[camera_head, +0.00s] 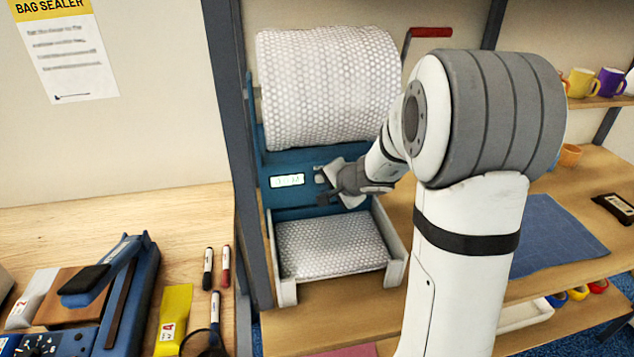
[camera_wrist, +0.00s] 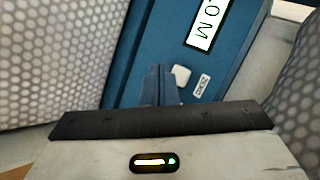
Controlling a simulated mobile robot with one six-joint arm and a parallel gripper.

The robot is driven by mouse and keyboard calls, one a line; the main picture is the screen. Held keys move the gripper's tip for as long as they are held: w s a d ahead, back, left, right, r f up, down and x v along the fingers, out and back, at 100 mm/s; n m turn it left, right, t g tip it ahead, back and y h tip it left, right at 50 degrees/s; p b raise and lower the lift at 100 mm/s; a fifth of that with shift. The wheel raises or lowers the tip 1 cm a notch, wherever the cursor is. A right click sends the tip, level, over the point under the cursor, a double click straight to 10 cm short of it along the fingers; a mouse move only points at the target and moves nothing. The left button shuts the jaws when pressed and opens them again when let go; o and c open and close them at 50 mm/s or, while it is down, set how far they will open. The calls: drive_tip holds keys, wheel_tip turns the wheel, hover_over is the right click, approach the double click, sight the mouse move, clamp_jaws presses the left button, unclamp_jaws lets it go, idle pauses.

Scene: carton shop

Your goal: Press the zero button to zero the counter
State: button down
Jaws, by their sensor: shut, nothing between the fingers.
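The counter is a blue panel (camera_head: 300,165) with a lit white display (camera_head: 287,181) on the bubble-wrap dispenser. Its digits are too small to read in the head view. In the wrist view the display (camera_wrist: 206,24) shows partly, ending in "0 M". A pale zero button (camera_wrist: 181,76) sits on the blue panel beside a small label reading "ZERO" (camera_wrist: 201,87). My gripper (camera_head: 328,184) is shut and empty in front of the panel, right of the display. In the wrist view its fingertips (camera_wrist: 158,72) are just left of the button; contact cannot be told.
A large bubble-wrap roll (camera_head: 328,85) hangs above the panel, with a red-handled crank (camera_head: 431,33) at its right. A tray below holds a bubble-wrap sheet (camera_head: 330,246). A bench with a bag sealer (camera_head: 130,290) and markers (camera_head: 208,267) stands at left.

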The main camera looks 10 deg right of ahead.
drive_tip(key=s+b, duration=0.1)
drive_tip(key=s, duration=0.3)
idle(0.7)
drive_tip(key=s+a+r+n+g, duration=0.2)
drive_tip(key=s+a+n, duration=0.15)
drive_tip(key=s, duration=0.35)
drive_tip(key=s+a+r+n+g, duration=0.2)
drive_tip(key=s+a+n, duration=0.15)
drive_tip(key=s, duration=0.45)
drive_tip(key=s+d+n+g+h, duration=0.1)
drive_tip(key=s+d+n+h, duration=0.2)
drive_tip(key=s, duration=0.8)
drive_tip(key=shift+s+d+n+g+h, duration=0.3)
drive_tip(key=shift+d+n+g+h, duration=0.15)
drive_tip(key=shift+d, duration=0.95)
